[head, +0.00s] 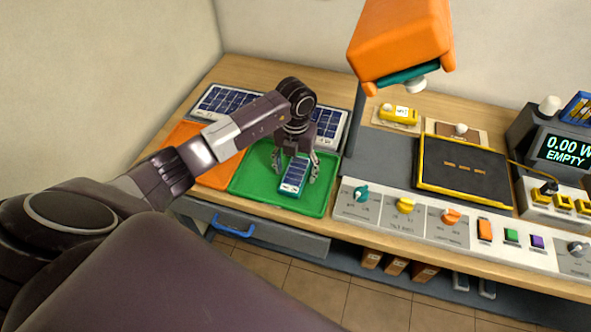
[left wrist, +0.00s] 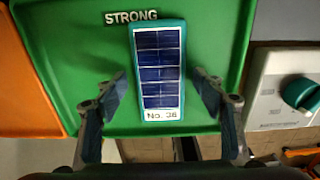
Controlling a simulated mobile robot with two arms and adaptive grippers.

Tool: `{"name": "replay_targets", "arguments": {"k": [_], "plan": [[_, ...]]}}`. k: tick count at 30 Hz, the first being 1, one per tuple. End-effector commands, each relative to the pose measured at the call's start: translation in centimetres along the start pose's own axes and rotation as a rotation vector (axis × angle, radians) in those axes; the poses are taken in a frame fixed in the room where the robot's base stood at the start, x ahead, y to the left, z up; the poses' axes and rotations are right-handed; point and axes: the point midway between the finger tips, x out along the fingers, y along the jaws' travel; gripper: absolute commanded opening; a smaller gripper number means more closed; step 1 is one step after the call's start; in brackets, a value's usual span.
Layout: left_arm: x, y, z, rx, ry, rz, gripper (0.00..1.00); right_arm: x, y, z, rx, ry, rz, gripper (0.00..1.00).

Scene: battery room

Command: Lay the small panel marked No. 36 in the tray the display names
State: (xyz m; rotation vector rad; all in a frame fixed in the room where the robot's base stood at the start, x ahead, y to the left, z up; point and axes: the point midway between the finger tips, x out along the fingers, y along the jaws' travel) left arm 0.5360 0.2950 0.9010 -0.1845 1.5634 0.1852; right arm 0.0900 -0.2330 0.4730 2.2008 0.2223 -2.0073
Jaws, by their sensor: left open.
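The small panel marked No. 36 (head: 292,178) is a blue solar panel with a teal frame. It lies in the green tray (head: 246,179). In the left wrist view the panel (left wrist: 160,70) lies flat, its No. 36 label toward me, beside the word STRONG on the tray (left wrist: 60,35). My left gripper (head: 296,171) is open over the panel, with one finger on each side and gaps to it in the left wrist view (left wrist: 160,85). The display (head: 566,150) reads 0.00 W EMPTY. My right gripper is not in view.
An orange tray (head: 213,178) adjoins the green one at left. Two larger solar panels stand behind, one (head: 222,100) at left. An orange lamp head (head: 402,45) overhangs the bench. A control strip (head: 440,215) with knobs and a black yellow-edged pad (head: 462,168) lie right.

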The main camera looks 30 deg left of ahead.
Motion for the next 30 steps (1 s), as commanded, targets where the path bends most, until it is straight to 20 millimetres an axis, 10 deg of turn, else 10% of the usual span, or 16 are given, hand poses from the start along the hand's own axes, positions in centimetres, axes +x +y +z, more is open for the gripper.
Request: {"name": "replay_targets", "arguments": {"k": [8, 21, 30], "plan": [[-2.0, 0.0, 0.2, 0.002, -0.006, 0.000, 0.63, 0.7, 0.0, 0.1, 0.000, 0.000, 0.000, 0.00], [-10.7, 0.0, 0.1, 0.000, -0.003, 0.000, 0.63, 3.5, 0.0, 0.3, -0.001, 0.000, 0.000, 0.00], [-12.3, 0.0, 0.0, 0.000, 0.000, 0.000, 0.63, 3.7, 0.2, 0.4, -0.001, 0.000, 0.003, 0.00]]}}
